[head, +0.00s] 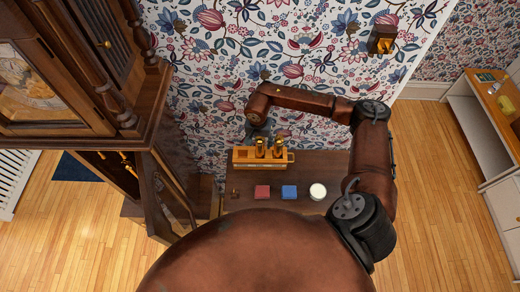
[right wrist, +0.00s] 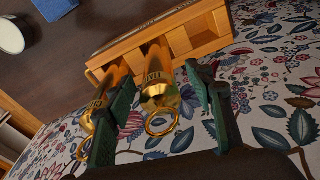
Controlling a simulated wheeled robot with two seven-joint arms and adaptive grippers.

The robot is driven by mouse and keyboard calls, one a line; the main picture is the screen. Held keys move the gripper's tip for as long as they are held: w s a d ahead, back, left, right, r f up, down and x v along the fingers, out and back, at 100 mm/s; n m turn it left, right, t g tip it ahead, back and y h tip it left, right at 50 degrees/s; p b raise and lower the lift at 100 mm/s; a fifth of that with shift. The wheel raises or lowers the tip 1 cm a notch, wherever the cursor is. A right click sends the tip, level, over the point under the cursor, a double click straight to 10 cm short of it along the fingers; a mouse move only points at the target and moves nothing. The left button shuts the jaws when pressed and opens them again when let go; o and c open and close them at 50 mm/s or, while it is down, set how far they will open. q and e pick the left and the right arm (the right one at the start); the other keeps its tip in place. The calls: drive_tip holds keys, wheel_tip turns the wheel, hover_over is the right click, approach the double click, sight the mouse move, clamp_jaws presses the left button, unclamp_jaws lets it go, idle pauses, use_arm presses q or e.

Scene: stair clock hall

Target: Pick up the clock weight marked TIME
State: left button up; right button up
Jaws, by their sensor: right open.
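A wooden rack (head: 243,160) stands at the back of the dark table and holds two brass weights. The left weight (head: 260,149) is the middle one in the right wrist view (right wrist: 158,92), where its small lettering seems to read TIME. It has a ring at its end. The other weight (head: 277,150) has lettering I cannot read fully. My right gripper (head: 258,131) is at the rack's wall side. In the right wrist view its open green fingers (right wrist: 160,80) stand on either side of the middle weight, not visibly closed on it. My left gripper is not in view.
On the table (head: 325,165) lie a red block (head: 262,191), a blue block (head: 290,192), a white round thing (head: 318,191) and a small dark piece (head: 235,193). A tall clock (head: 150,130) stands close at the left. Patterned wall (head: 220,80) is right behind.

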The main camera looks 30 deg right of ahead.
drive_tip(key=shift+w+d+f, duration=0.1)
drive_tip(key=shift+d+f, duration=0.05)
drive_tip(key=shift+f, duration=1.25)
clamp_jaws()
drive_tip(key=shift+r, duration=0.15)
